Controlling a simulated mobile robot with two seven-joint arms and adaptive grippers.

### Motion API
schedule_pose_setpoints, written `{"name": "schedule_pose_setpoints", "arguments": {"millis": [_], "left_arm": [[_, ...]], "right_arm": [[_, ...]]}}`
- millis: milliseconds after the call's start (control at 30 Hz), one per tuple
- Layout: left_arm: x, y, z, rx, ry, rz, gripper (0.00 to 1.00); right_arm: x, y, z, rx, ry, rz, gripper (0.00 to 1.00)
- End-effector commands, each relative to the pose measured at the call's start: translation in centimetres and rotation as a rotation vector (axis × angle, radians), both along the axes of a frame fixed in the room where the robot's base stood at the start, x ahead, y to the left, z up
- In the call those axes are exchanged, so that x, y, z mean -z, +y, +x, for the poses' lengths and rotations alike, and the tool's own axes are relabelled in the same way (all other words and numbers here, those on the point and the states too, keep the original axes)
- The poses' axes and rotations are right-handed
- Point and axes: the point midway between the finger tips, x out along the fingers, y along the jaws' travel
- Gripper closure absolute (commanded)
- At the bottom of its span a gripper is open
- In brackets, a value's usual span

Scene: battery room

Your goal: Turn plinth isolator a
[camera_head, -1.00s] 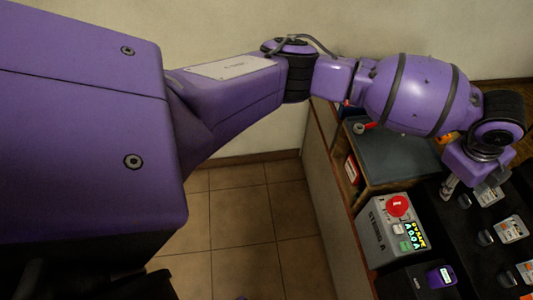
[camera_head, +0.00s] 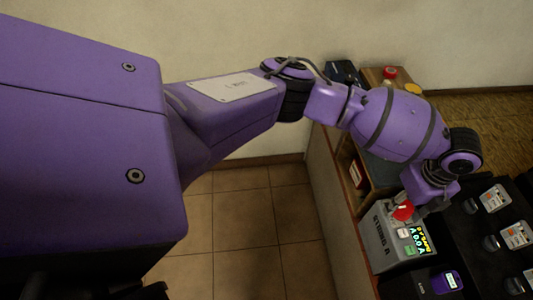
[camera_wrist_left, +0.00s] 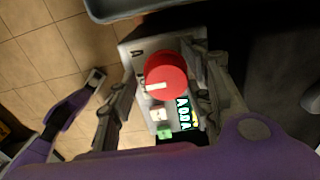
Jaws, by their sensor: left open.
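The isolator is a red round knob (camera_head: 402,212) with a white bar mark, on top of a grey box (camera_head: 378,240) lettered "STRING A". The box also has a lit display reading 0.0 A and small white and green buttons. My left gripper (camera_head: 421,207) is over the box at the knob and partly covers it. In the left wrist view, the knob (camera_wrist_left: 166,75) lies between the two open fingers (camera_wrist_left: 162,90), with a gap on the left; I cannot tell whether the right finger touches it.
Black battery units with several grey terminals (camera_head: 491,243) stand right of the box. A black unit with a purple meter (camera_head: 447,280) is in front. A wooden shelf (camera_head: 376,78) with a red button is behind. The tiled floor (camera_head: 240,225) to the left is clear.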

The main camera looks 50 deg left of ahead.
Motion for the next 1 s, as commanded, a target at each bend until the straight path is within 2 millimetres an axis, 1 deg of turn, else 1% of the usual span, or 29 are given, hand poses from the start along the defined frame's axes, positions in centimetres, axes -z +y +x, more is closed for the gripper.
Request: {"name": "schedule_pose_setpoints", "arguments": {"millis": [200, 233, 533, 767, 867, 1000], "left_arm": [[0.2, 0.0, -0.1, 0.0, 0.001, 0.0, 0.54], [0.2, 0.0, -0.1, 0.0, 0.001, 0.0, 0.56], [0.1, 0.0, -0.1, 0.0, 0.002, 0.002, 0.95], [0.1, 0.1, -0.2, -0.011, 0.006, 0.004, 0.95], [0.0, 0.1, -0.2, -0.035, 0.006, 0.004, 0.95], [-0.1, 0.1, -0.3, -0.102, 0.007, 0.005, 0.95]], "right_arm": [[0.0, 0.0, 0.0, -0.002, 0.0, -0.001, 1.0], [0.0, 0.0, 0.0, -0.002, -0.001, -0.001, 1.0], [-0.1, 0.0, 0.1, -0.002, -0.003, -0.001, 1.0], [-0.4, 0.0, 0.3, -0.002, -0.007, -0.001, 1.0], [-0.8, 0.0, 0.5, -0.002, -0.013, 0.0, 1.0], [-2.0, -0.1, 1.0, -0.001, -0.026, -0.001, 1.0]]}}
